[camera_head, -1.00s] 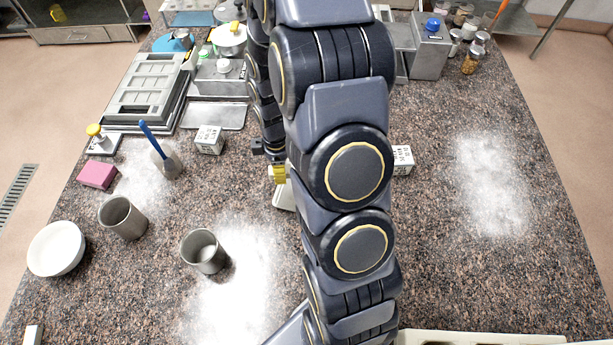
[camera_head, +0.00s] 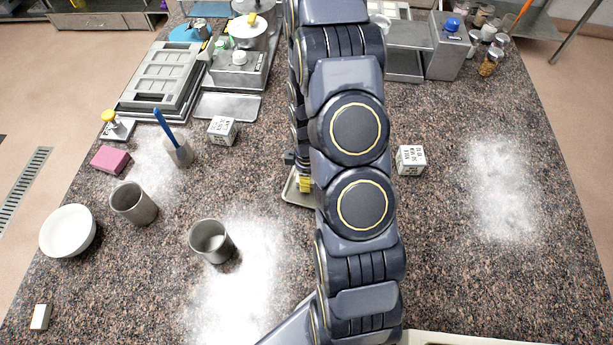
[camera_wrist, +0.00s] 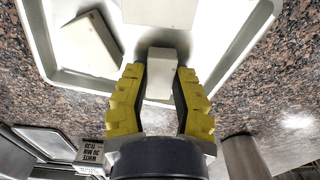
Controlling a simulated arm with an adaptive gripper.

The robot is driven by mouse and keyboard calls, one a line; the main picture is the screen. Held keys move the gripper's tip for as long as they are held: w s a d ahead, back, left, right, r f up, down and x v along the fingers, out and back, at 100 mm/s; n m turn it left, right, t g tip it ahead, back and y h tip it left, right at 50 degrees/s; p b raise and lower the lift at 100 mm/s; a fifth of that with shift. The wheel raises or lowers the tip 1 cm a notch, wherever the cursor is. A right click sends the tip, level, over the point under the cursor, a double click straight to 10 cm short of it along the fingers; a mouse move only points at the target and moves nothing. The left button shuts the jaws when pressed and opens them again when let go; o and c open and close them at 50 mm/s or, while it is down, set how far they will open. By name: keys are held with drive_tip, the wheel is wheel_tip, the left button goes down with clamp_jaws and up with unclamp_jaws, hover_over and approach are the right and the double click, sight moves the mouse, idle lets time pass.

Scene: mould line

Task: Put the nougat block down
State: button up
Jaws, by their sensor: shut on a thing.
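In the wrist view, my gripper (camera_wrist: 160,78) has its yellow fingers shut on a pale nougat block (camera_wrist: 164,72), seen end-on between the tips. The block is over or in a light tray (camera_wrist: 40,38); I cannot tell whether it touches the tray floor. Another pale block (camera_wrist: 92,44) lies flat in the tray to the left, and a beige piece (camera_wrist: 160,12) shows ahead at the top edge. In the head view, a yellow part of my gripper (camera_head: 304,184) shows beside my arm, over the tray (camera_head: 291,196). My arm hides the held block there.
Two white printed cubes stand left (camera_head: 222,130) and right (camera_head: 410,160) of my arm. Two grey metal cups (camera_head: 133,204) (camera_head: 212,241), a white bowl (camera_head: 68,231), a pink block (camera_head: 110,160) and a small white block (camera_head: 40,317) stand left.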

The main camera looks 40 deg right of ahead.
drive_tip(key=o, duration=0.4)
drive_tip(key=shift+f, duration=0.1)
drive_tip(key=shift+o, duration=0.2)
wheel_tip(320, 180, up, 12)
drive_tip(key=s+a+r+m, duration=0.4)
drive_tip(key=s+a+r, duration=0.1)
drive_tip(key=a+r, duration=0.5)
drive_tip(key=s+a+r+m, duration=0.2)
drive_tip(key=s+a+r, duration=0.1)
drive_tip(key=s, duration=0.3)
drive_tip(key=s+a+r+m+g, duration=0.1)
drive_tip(key=s+a+r+m, duration=0.2)
drive_tip(key=s+r, duration=0.2)
drive_tip(key=shift+s+g, duration=0.3)
drive_tip(key=shift+s, duration=0.25)
